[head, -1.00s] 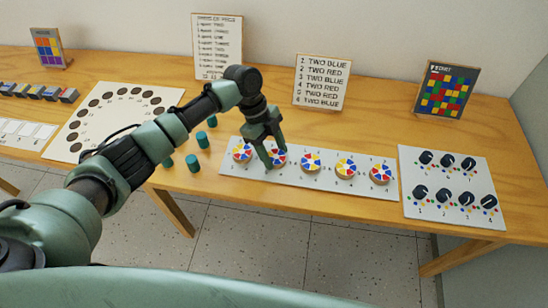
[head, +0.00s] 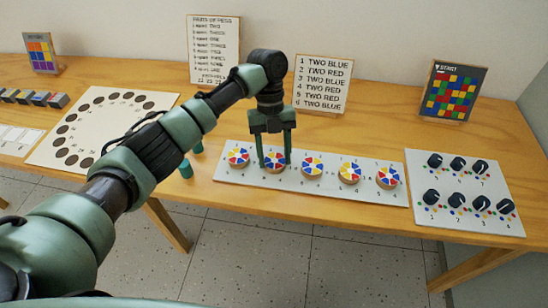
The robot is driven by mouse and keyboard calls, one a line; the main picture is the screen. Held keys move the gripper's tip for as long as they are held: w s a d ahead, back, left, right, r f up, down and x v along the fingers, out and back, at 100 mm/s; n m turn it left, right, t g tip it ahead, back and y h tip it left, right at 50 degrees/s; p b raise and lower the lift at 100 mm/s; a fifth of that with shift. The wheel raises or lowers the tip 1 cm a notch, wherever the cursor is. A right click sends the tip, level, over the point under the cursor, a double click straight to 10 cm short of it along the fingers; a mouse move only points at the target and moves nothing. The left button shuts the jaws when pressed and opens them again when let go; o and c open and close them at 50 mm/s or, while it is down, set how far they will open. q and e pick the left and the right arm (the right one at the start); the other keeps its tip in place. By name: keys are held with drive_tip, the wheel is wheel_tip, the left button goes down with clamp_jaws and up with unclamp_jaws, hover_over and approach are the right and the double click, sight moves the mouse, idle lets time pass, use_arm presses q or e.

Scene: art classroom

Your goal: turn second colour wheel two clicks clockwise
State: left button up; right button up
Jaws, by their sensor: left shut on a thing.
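A white board (head: 227,173) on the table carries a row of several colour wheels with red, blue, yellow and white sectors. The first wheel (head: 238,157) is at the left end. The second colour wheel (head: 274,165) is between the fingers of my left gripper (head: 275,160), which points straight down and is shut on it, one finger at its left and one at its right. The fingers and palm hide parts of its rim and back. The third wheel (head: 312,166) is free beside the right finger. My right gripper is not in view.
A sign listing colours (head: 322,84) stands behind the board. A panel of black knobs (head: 470,220) lies at the right, and a white sheet with dark round spots (head: 75,128) at the left. Green cylinders (head: 186,169) stand left of the board, behind my arm.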

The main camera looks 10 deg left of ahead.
use_arm(q)
drive_tip(key=shift+m, duration=0.3)
idle(0.4)
drive_tip(key=o, duration=1.4)
drive_tip(key=shift+r, duration=0.1)
drive_tip(key=v, duration=0.6)
drive_tip(key=shift+w+d+r+b, duration=0.1)
drive_tip(key=shift+w+r+b, duration=0.1)
drive_tip(key=shift+b, duration=0.1)
drive_tip(key=shift+w+r, duration=0.2)
drive_tip(key=shift+r, duration=0.4)
